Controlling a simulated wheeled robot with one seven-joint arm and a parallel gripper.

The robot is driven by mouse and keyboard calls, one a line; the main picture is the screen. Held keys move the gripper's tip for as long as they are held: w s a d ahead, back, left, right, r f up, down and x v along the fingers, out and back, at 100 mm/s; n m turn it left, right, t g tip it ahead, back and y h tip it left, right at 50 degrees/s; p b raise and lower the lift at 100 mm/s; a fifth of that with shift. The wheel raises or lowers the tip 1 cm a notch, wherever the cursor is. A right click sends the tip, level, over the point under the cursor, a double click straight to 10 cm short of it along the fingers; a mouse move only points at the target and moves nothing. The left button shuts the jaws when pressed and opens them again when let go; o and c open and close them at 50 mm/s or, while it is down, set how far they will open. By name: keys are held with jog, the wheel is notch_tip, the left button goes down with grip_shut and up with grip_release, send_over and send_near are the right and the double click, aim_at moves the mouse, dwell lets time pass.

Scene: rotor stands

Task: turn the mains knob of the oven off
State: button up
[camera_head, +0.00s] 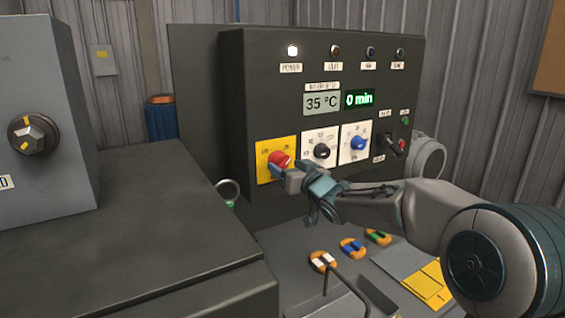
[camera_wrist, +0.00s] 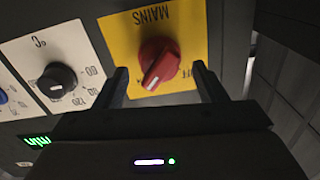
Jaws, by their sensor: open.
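The red mains knob (camera_head: 280,160) sits on a yellow plate at the lower left of the oven's control panel (camera_head: 245,100). In the wrist view the knob (camera_wrist: 157,64) is close, and its white pointer line slants to the lower left. The plate (camera_wrist: 125,50) reads MAINS upside down, and an OFF label is partly visible right of the pointer's end. My gripper (camera_head: 283,172) is at the knob in the head view. In the wrist view my open fingers (camera_wrist: 160,72) stand either side of the knob, with gaps on both sides.
A black temperature knob (camera_head: 321,151), a blue knob (camera_head: 358,143) and a switch lever (camera_head: 392,145) are right of the mains knob. The power lamp (camera_head: 293,51) is lit; displays read 35 °C and 0 min. Several orange-edged tags (camera_head: 352,247) lie below. A dark cabinet (camera_head: 140,230) stands left.

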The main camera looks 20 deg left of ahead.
jog(key=shift+x, duration=1.5)
jog(key=shift+d, duration=0.1)
jog(key=c, duration=1)
jog(key=shift+o, duration=0.2)
